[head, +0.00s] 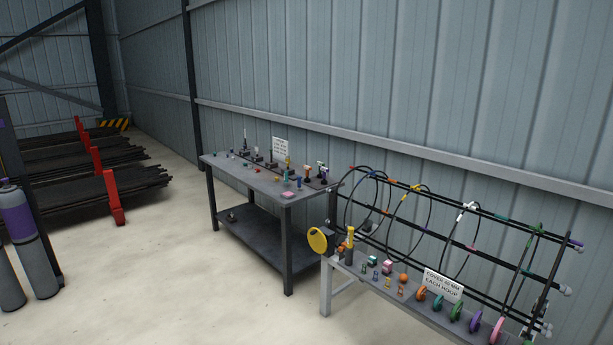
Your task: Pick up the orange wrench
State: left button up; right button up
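I cannot make out an orange wrench. The dark worktable (252,184) in the middle carries many small coloured items, too small to name for sure. One small orange-topped item (307,170) stands near its right end. On the bench at the right, an orange ball (403,278) and an orange disc (421,293) show, and neither looks like a wrench. Neither of my grippers is in view.
A rack with black hoops (410,220) stands on the right bench, with a sign (443,285) and several coloured discs. Gas cylinders (22,235) stand at the left. Dark bars (75,193) lie behind red posts (112,197). The floor (150,265) between is clear.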

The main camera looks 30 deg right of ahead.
aim_at(308, 179)
jog(key=i+l+z, duration=0.2)
jog(key=i+z, duration=0.15)
jog(key=i, duration=0.15)
jog(key=i+l+z, duration=0.1)
jog(key=i+z, duration=0.25)
jog(key=i, duration=1.35)
jog(key=i+l, duration=0.15)
jog(key=i, duration=2.3)
jog(key=i+j+z, duration=0.15)
jog(key=j, duration=0.25)
jog(key=j+z, duration=0.15)
jog(key=j, duration=0.3)
jog(key=i+j+z, duration=0.15)
jog(key=j, duration=0.3)
jog(key=i+j+z, duration=0.85)
jog(key=j, duration=0.25)
jog(key=i+z, duration=0.2)
jog(key=i, duration=0.2)
